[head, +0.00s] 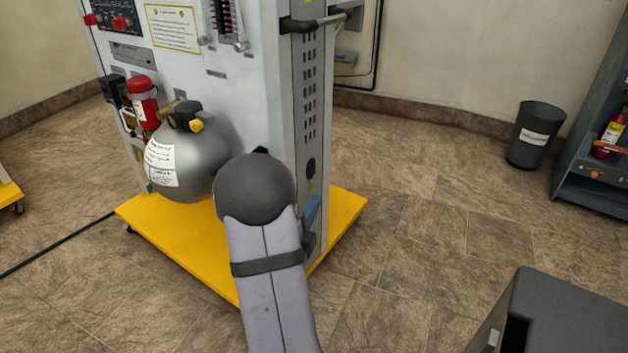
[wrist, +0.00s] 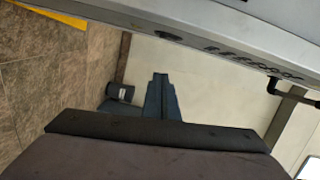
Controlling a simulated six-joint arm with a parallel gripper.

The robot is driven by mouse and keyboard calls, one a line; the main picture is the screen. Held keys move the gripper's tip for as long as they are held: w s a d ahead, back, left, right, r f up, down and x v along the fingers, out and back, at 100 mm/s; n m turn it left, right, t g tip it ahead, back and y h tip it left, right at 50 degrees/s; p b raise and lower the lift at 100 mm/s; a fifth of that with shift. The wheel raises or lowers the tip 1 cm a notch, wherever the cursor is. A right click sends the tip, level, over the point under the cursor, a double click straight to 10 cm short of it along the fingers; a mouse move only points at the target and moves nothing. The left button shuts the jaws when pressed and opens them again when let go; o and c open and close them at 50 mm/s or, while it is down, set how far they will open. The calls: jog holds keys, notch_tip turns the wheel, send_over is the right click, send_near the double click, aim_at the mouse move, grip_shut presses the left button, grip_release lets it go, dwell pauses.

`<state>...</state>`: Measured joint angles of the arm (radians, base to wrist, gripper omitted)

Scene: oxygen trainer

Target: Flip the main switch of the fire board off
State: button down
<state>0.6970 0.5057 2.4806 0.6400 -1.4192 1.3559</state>
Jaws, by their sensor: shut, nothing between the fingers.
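A pale upright board (head: 262,95) stands on a yellow wheeled base (head: 345,210) in the head view. At its top left is a black control panel with red knobs (head: 120,23). I cannot tell whether this is the fire board or which part is its main switch. My arm, in a grey sleeve with a dark round joint, reaches up in front of the board's lower right corner and hides part of it. My gripper's fingers show in neither view.
A silver tank (head: 205,150) and a red-topped cylinder (head: 143,100) are mounted on the board's front. A black bin (head: 535,133) and a dark shelf unit (head: 592,192) with a red bottle (head: 608,137) stand at right. A dark box (head: 565,315) is at bottom right. Tiled floor between is clear.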

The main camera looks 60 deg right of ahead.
aim_at(313, 169)
dwell(0.4)
jog(key=shift+w+d+f+b, duration=0.15)
jog(key=shift+w+d+b, duration=0.35)
jog(key=shift+w+d, duration=0.85)
jog(key=shift+w+d+f+b, duration=0.15)
jog(key=shift+w+d+b, duration=0.5)
jog(key=shift+d, duration=1.25)
jog(key=shift+w+d+f+b, duration=0.15)
jog(key=shift+w+d+b, duration=0.2)
jog(key=shift+w+d, duration=1.1)
jog(key=shift+s+d, duration=0.15)
jog(key=shift+s, duration=0.05)
